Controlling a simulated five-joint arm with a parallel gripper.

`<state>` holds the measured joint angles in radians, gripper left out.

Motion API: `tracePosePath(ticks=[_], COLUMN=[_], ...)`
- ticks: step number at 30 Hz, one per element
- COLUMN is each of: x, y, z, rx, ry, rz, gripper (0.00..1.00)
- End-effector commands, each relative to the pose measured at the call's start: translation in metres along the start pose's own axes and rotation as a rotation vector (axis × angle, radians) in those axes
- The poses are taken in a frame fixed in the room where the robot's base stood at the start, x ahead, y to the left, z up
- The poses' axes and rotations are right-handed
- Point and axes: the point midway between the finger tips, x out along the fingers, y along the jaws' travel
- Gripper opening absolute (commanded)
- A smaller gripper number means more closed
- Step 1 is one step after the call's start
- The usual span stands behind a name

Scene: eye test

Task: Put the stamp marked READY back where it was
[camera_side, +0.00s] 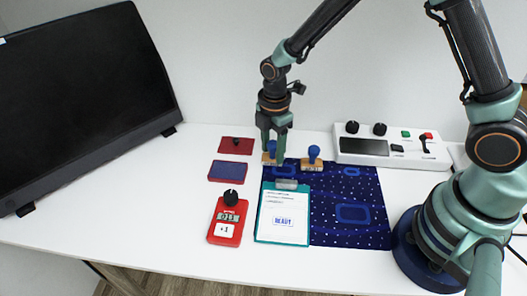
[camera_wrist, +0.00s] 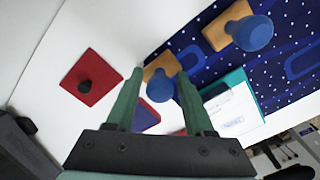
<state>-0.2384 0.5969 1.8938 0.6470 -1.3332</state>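One stamp, with a blue knob and wooden base (camera_side: 268,160), stands upright at the dotted mat's back left corner. My gripper (camera_side: 273,153) is above it, pointing down. In the wrist view my gripper (camera_wrist: 160,74) is open, with this stamp's blue knob (camera_wrist: 160,87) showing between the fingers and gaps on both sides. A second similar stamp (camera_side: 313,155) stands upright just to the right on the mat; it also shows in the wrist view (camera_wrist: 253,33). The labels on both bases are too small to read. A paper (camera_side: 284,214) bears a blue READY print.
The paper is on a teal clipboard (camera_side: 260,234) on the dark blue mat (camera_side: 365,217). To its left are a red counter (camera_side: 229,218), a blue pad (camera_side: 227,171) and a red pad with black knob (camera_side: 236,146). A white control panel (camera_side: 392,158) stands behind; a monitor (camera_side: 85,90) stands left.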

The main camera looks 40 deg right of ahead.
Motion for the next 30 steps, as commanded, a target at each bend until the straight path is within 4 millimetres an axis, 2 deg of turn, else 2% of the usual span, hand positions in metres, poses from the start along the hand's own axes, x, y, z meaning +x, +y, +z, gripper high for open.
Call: tracePosePath(ticks=[10, 14, 17, 24, 30], x=[-0.001, -0.011, -0.026, -0.076, -0.109], y=[0.000, 0.001, 0.001, 0.002, 0.001], z=[0.000, 0.000, 0.000, 0.000, 0.000], rx=[0.000, 0.000, 0.000, 0.000, 0.000], ry=[0.000, 0.001, 0.001, 0.002, 0.001], rz=[0.001, 0.003, 0.005, 0.007, 0.005], gripper=[0.65, 0.65, 0.65, 0.65, 0.65])
